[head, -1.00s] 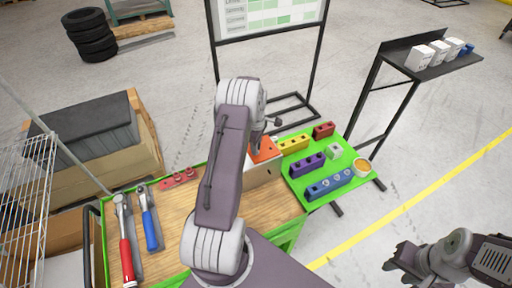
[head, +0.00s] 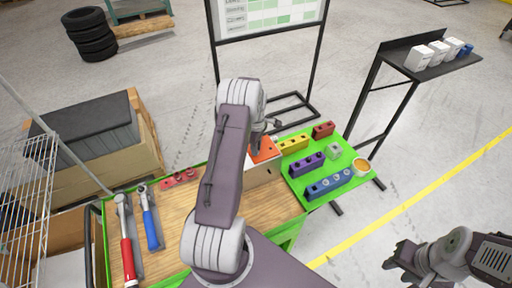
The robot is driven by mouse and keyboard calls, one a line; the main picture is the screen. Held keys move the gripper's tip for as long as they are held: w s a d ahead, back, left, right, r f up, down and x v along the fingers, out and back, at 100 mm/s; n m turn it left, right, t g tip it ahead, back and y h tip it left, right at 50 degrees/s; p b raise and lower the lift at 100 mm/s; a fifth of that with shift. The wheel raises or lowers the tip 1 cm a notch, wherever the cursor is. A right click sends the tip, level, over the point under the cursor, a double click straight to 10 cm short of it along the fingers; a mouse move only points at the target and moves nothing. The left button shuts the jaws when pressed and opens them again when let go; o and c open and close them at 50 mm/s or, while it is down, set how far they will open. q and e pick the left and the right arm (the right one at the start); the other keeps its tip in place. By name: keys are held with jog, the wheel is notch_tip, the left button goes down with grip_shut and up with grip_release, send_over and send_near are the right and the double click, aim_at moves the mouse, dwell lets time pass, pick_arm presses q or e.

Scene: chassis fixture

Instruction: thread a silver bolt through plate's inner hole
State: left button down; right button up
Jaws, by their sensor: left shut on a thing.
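The orange plate (head: 265,150) lies on top of a pale box-like fixture (head: 262,174) at the right end of the wooden worktop. My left gripper (head: 257,143) is at the plate, its fingers pointing down and partly hidden behind my own arm. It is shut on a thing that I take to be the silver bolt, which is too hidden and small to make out. The plate's inner hole is not clearly visible. My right gripper (head: 395,258) hangs at the lower right, away from the bench, apparently open and empty.
A green board (head: 298,185) right of the fixture carries blue (head: 329,184), purple (head: 306,163), yellow (head: 294,144) and red (head: 323,130) blocks and a small round container (head: 361,166). Red-handled (head: 128,262) and blue-handled (head: 151,232) tools lie at the left.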

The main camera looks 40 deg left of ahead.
pick_arm(q)
jog(key=m, duration=0.5)
jog(key=shift+s+d+f+m, duration=0.15)
jog(key=shift+s+f+m, duration=0.1)
jog(key=shift+f+m, duration=0.1)
jog(key=shift+m, duration=0.25)
